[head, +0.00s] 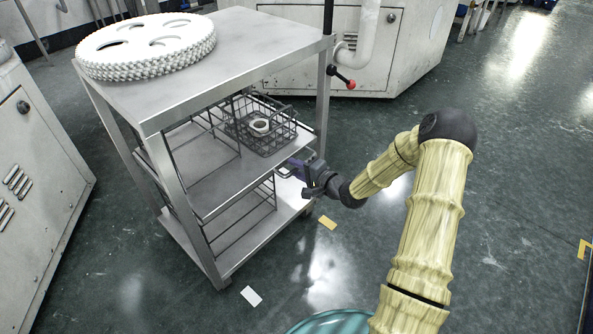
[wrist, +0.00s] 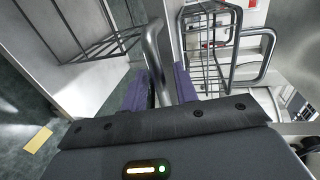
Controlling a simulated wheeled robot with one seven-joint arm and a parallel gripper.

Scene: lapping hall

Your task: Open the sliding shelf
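The sliding shelf (head: 222,189) is a grey metal board at mid-height in a metal cart (head: 240,50). Its front edge runs roughly between the cart's two front posts. A wire basket (head: 285,138) holding a pale ring-shaped roll (head: 260,126) sits on it. My gripper (head: 297,163) is at the right part of the shelf's front edge, its purple fingers pointing toward the cart. In the wrist view, a grey bent bar, seemingly the shelf's handle (wrist: 153,40), passes between the fingers (wrist: 160,88). Whether both fingers press on it is unclear.
White gear-like discs (head: 145,45) lie stacked on the cart top. A lower shelf (head: 240,232) with wire racks is underneath. A red-knobbed lever (head: 350,84) stands beside the right post. Grey cabinets stand left (head: 40,165) and behind (head: 420,40). The floor to the right is clear.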

